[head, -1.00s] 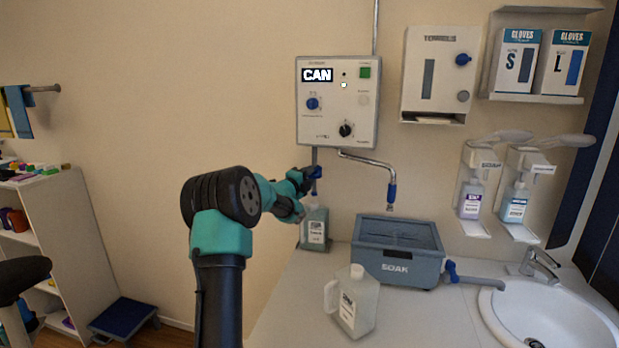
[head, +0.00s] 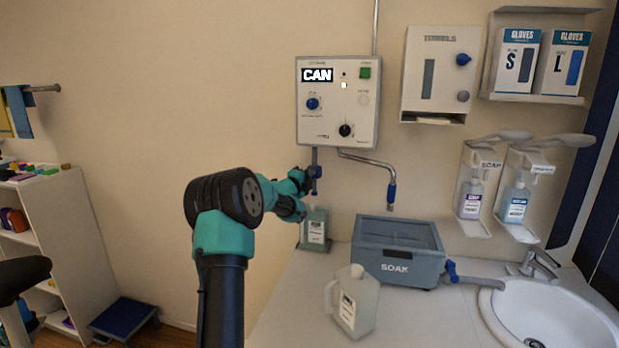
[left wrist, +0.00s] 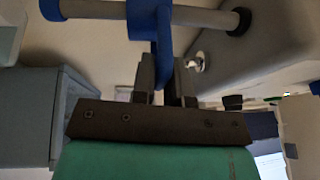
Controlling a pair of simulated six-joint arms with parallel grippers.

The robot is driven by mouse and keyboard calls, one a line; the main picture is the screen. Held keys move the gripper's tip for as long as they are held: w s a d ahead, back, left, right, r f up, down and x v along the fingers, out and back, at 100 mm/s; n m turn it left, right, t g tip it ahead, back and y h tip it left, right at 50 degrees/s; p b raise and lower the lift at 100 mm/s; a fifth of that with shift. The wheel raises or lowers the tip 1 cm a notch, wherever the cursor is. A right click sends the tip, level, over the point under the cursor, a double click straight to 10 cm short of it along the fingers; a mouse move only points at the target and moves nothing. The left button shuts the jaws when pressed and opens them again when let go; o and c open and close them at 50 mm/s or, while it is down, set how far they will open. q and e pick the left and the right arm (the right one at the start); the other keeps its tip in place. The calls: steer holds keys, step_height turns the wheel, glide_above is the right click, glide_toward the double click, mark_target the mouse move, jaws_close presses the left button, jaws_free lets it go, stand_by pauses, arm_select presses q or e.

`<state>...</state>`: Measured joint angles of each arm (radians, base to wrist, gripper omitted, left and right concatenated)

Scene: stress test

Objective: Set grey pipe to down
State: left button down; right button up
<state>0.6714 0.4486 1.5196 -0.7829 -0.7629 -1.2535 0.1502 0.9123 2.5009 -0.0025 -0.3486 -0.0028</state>
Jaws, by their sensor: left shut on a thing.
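The short grey pipe (head: 315,157) hangs upright below the white control panel (head: 369,124), with blue fittings and a blue handle. In the left wrist view the grey pipe (left wrist: 95,9) runs across the top, and the blue handle (left wrist: 147,22) reaches from its blue collar down between my fingers. My left gripper (head: 304,181) is at the pipe, and in its wrist view the gripper (left wrist: 162,82) is shut on the blue handle. The handle's exact angle is partly hidden by the gripper in the head view.
A bottle (head: 315,228) stands on the counter below the pipe. A jug (head: 357,302) and a grey SOAK tub (head: 397,268) stand to its right. A curved metal spout (head: 370,160) ends above the tub. The sink (head: 548,318) is at far right.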

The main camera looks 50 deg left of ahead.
arm_select(q)
step_height(320, 180, down, 14)
steer(key=shift+r, duration=0.25)
steer(key=c, duration=1.4)
jaws_free()
steer(key=shift+f, duration=0.1)
steer(key=shift+o, duration=1.2)
steer(key=v, duration=1.7)
steer(key=shift+s, duration=0.25)
